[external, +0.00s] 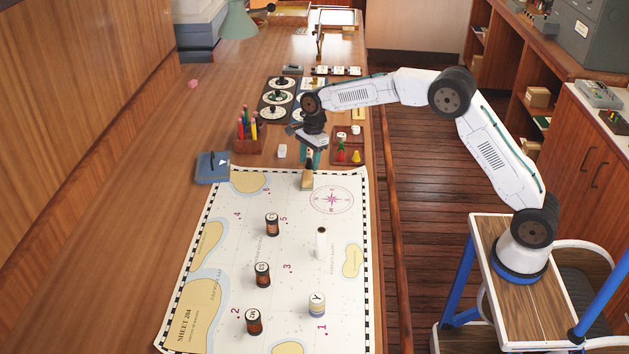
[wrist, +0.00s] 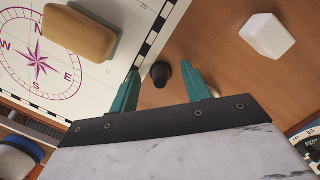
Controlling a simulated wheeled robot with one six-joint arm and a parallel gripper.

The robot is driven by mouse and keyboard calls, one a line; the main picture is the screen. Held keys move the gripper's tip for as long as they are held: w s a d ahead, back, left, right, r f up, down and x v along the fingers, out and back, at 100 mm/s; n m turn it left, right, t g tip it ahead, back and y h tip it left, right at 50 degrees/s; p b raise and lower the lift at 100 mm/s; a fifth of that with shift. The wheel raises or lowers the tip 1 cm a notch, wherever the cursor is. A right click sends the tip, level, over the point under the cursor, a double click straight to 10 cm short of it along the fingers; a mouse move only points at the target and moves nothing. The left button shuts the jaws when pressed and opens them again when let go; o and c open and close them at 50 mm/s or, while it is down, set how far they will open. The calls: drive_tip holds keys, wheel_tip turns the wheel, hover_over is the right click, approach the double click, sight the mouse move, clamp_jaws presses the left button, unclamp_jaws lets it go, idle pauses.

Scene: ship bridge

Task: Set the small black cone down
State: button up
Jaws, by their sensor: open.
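The small black cone (wrist: 161,74) shows in the wrist view between the two teal fingertips, over the bare wood beside the chart's checkered edge. My gripper (wrist: 161,92) is open, with a gap visible between the cone and the right finger. The cone looks close to the left finger; I cannot tell whether they touch. It appears to rest on the table. In the external view my gripper (external: 309,157) points down at the chart's far edge, and the cone cannot be made out clearly there.
A tan block (wrist: 80,32) lies on the chart (external: 215,280) beside the compass rose. A white block (wrist: 268,35) sits on the wood to the right. A pencil holder (external: 249,146) and a red tray (external: 341,146) flank my gripper. Several labelled spools stand on the chart.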

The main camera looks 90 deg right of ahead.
wheel_tip(320, 180, up, 12)
drive_tip(key=s+d, duration=0.1)
drive_tip(key=s+a+r+n, duration=0.75)
drive_tip(key=s+a, duration=0.25)
drive_tip(key=a, duration=0.3)
drive_tip(key=s+a+n+h, duration=0.1)
drive_tip(key=s+a+n, duration=0.6)
drive_tip(key=s, duration=0.5)
drive_tip(key=s+a+n, duration=0.6)
drive_tip(key=s+a, duration=0.2)
drive_tip(key=s, duration=0.4)
drive_tip(key=s+a+f+n, duration=0.3)
drive_tip(key=s+f+n, duration=0.3)
drive_tip(key=s, duration=0.6)
drive_tip(key=shift+s+a+f, duration=0.15)
drive_tip(key=shift+s+f, duration=0.1)
drive_tip(key=shift+f, duration=0.35)
